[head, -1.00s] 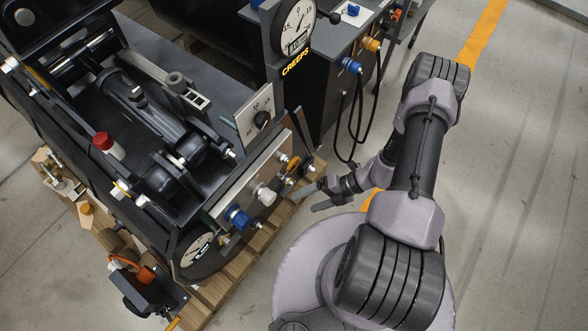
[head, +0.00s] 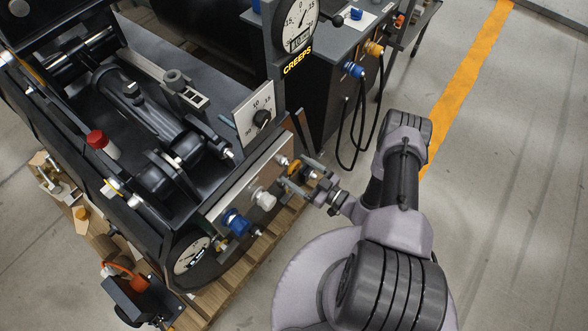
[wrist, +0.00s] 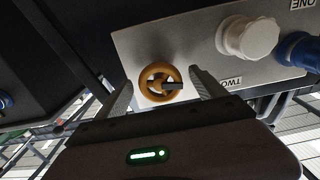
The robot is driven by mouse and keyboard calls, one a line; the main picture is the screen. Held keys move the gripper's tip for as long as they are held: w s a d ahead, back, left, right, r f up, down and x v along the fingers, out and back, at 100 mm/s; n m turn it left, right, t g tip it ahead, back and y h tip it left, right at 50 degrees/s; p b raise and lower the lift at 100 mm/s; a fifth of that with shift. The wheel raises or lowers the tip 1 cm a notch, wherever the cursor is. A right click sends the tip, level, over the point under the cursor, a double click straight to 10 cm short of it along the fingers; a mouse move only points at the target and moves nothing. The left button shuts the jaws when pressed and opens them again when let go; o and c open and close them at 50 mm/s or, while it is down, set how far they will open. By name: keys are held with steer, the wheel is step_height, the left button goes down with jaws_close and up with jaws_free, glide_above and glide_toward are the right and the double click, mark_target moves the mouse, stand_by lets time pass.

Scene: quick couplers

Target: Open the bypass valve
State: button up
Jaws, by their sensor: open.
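A small yellow-orange handwheel (wrist: 147,84), which looks like the bypass valve, sits on the light metal panel (wrist: 185,48). It has a dark bar across its right half in the wrist view. In the head view the wheel (head: 295,167) is at the panel's right end, partly hidden by my gripper. My gripper (head: 302,176) is open in front of it. In the wrist view my gripper (wrist: 161,80) has one finger on each side of the wheel, with gaps showing. I cannot tell whether either finger touches it or how deep they reach.
A white coupler (head: 264,198) and a blue coupler (head: 236,222) are on the same panel, left of the wheel in the head view. A round gauge (head: 192,254) is below them. A wooden pallet (head: 240,270) lies under the machine. A bench with hanging black hoses (head: 357,130) stands behind.

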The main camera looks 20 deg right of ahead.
steer(key=shift+x, duration=0.8)
steer(key=c, duration=1.4)
steer(key=shift+o, duration=0.2)
